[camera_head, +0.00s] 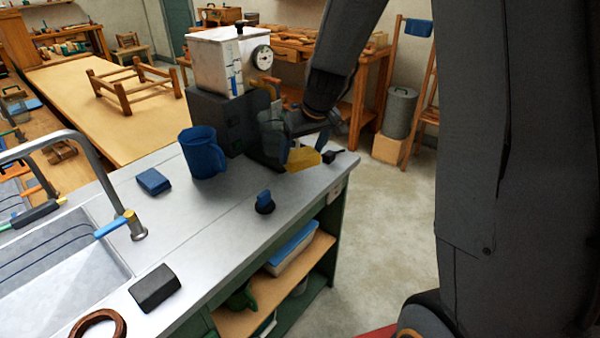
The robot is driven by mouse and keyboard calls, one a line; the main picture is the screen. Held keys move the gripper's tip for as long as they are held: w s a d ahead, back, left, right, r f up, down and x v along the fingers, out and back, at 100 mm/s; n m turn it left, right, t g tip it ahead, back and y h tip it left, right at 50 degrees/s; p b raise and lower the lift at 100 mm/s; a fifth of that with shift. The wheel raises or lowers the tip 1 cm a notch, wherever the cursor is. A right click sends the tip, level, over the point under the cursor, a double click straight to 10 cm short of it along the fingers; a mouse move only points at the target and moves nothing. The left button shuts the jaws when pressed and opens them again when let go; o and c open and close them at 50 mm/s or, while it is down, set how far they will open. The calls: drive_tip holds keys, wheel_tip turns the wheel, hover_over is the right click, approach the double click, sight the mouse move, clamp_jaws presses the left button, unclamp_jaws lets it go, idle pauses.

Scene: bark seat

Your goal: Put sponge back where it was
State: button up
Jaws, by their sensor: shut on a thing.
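A yellow sponge (303,160) is between the fingers of my gripper (306,154), at the right part of the metal counter. My gripper is shut on it, with the fingers pointing down. The sponge is low over the counter near its right edge; I cannot tell whether it touches the surface. The fingers hide part of it.
A dark machine (215,118) with a white tank and gauge (222,62) stands just left of my gripper. A blue jug (203,153), a blue folded cloth (153,181), a blue-handled round tool (264,202) and a black block (155,288) stand on the counter (225,215). A sink lies left.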

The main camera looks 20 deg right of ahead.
sight(305, 156)
drive_tip(key=f, duration=0.3)
drive_tip(key=shift+d+f, duration=0.2)
drive_tip(key=shift+f, duration=0.05)
drive_tip(key=shift+f+b, duration=0.4)
drive_tip(key=shift+f, duration=1.45)
drive_tip(key=shift+f, duration=0.15)
drive_tip(key=o, duration=1.1)
